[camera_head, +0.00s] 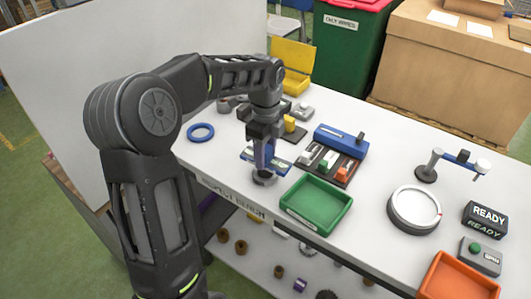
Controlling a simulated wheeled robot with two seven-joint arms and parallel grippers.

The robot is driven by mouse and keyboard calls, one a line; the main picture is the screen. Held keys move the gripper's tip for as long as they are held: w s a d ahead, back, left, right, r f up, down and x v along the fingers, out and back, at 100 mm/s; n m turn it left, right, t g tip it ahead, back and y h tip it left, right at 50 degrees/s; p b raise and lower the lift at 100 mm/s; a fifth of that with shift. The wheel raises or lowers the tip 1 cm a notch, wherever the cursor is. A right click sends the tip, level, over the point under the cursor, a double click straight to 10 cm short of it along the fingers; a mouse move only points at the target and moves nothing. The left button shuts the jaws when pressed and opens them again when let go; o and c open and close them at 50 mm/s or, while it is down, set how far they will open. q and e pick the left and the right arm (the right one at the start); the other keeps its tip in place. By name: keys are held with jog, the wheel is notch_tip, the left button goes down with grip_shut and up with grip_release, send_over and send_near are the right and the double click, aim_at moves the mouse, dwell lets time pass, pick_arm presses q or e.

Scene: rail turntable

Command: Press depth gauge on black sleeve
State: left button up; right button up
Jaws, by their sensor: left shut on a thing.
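My left arm reaches in from the left, and its gripper (264,146) points down over the front edge of the bench. It is shut on a blue and silver piece that looks like the depth gauge (248,155). Directly below is a small dark ring-shaped piece, which looks like the black sleeve (264,179), standing on the bench top. The gauge is upright over the sleeve. I cannot tell whether the two touch. The fingers hide part of the gauge. My right gripper is not in view.
A green tray (316,225) lies just right of the sleeve, with a block rack (330,167) behind it. A blue ring (201,132) lies to the left. A round white turntable (400,207), READY sign (484,219) and orange tray (437,286) stand at the right.

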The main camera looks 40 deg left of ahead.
pick_arm(q)
jog(key=shift+f, duration=0.35)
jog(key=shift+f, duration=0.15)
dwell(1.4)
notch_tip(320, 180, up, 7)
jog(key=p, duration=0.5)
jog(key=shift+p, duration=0.4)
